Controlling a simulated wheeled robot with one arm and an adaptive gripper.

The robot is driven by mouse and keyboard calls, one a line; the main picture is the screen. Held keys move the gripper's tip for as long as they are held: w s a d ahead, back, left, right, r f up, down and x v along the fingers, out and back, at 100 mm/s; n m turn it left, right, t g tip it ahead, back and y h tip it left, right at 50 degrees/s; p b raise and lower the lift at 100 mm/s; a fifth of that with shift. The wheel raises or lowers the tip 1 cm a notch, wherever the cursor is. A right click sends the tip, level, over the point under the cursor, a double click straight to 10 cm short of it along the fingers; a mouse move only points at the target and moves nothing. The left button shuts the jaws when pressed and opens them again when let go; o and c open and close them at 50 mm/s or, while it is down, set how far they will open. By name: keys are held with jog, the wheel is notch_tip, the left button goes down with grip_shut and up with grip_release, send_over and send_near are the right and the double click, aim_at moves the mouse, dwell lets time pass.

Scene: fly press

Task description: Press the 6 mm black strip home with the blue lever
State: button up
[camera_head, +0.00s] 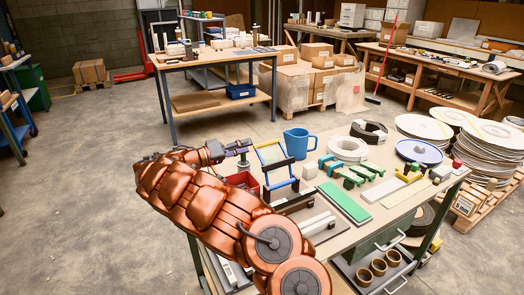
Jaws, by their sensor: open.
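My copper arm reaches from the lower middle to the upper left, over the near left edge of the workbench. My gripper (241,158) is at its end, small in the picture, open, and seems to hold nothing. To its right stands a tilted blue frame (283,150), which looks like the blue lever, with a black bar (280,165) across it. The gripper is apart from it. Dark strips (293,201) lie on the bench in front of the frame. I cannot tell which one is the 6 mm strip, nor whether any is in the press.
A red bin (240,180) sits left of the frame. A blue jug (298,142) stands behind it. Teal and green clamps (345,172), a green board (345,203) and a white coil (347,148) lie to the right. The bench is crowded; the floor to the left is clear.

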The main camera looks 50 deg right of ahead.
aim_at(263, 144)
jog(key=shift+f+p+x, duration=0.15)
jog(key=shift+f+x, duration=0.1)
jog(key=shift+x, duration=1.05)
jog(key=shift+f+p+x, duration=0.2)
jog(key=shift+x, duration=1.1)
jog(key=shift+f+p+x, duration=0.15)
jog(key=shift+f+x, duration=0.1)
jog(key=shift+x, duration=1.05)
jog(key=shift+c, duration=0.4)
grip_shut()
